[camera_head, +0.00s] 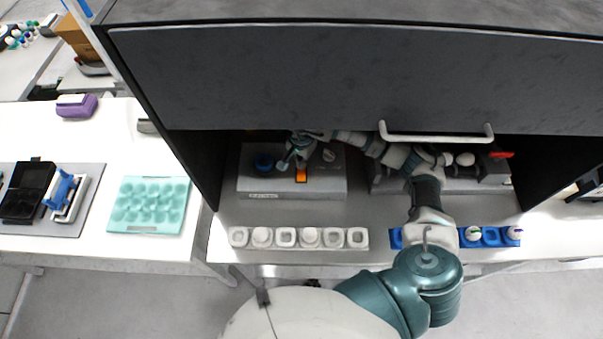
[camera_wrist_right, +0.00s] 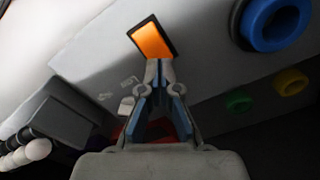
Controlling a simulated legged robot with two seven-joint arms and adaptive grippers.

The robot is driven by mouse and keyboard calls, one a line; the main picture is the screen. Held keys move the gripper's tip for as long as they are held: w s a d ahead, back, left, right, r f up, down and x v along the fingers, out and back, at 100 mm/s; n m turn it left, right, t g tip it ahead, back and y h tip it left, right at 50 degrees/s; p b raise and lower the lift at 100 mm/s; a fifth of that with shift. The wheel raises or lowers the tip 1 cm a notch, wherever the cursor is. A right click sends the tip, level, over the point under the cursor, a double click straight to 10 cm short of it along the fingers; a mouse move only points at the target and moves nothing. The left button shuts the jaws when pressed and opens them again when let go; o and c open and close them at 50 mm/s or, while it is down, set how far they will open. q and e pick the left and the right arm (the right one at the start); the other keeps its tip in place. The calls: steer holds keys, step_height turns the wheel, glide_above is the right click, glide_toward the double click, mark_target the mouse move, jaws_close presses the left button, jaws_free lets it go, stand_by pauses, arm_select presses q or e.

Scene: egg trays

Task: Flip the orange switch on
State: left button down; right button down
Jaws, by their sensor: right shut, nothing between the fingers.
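The orange switch (camera_head: 301,175) is a small rectangle in a dark frame on the grey device box (camera_head: 255,187) inside the dark hood. In the right wrist view the orange switch (camera_wrist_right: 152,40) lies just beyond my fingertips, its face lit bright orange. My right gripper (camera_head: 283,164) reaches in from the right over the box, beside the switch in the head view. In the wrist view my right gripper (camera_wrist_right: 160,68) has its fingertips together and empty, at the lower edge of the switch. I cannot tell whether they touch it. My left gripper is not in view.
The hood's raised dark sash (camera_head: 350,80) with a pale handle (camera_head: 436,138) hangs above. White holders (camera_head: 286,237) line the front edge. A teal egg tray (camera_head: 148,229) is at left.

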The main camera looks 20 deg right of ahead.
steer(key=shift+f+b, duration=1)
steer(key=shift+f, duration=0.15)
stand_by(0.4)
steer(key=shift+r, duration=0.1)
steer(key=shift+r+p, duration=1.65)
steer(key=shift+r, duration=1.85)
steer(key=shift+s+f, duration=0.1)
steer(key=shift+f, duration=0.05)
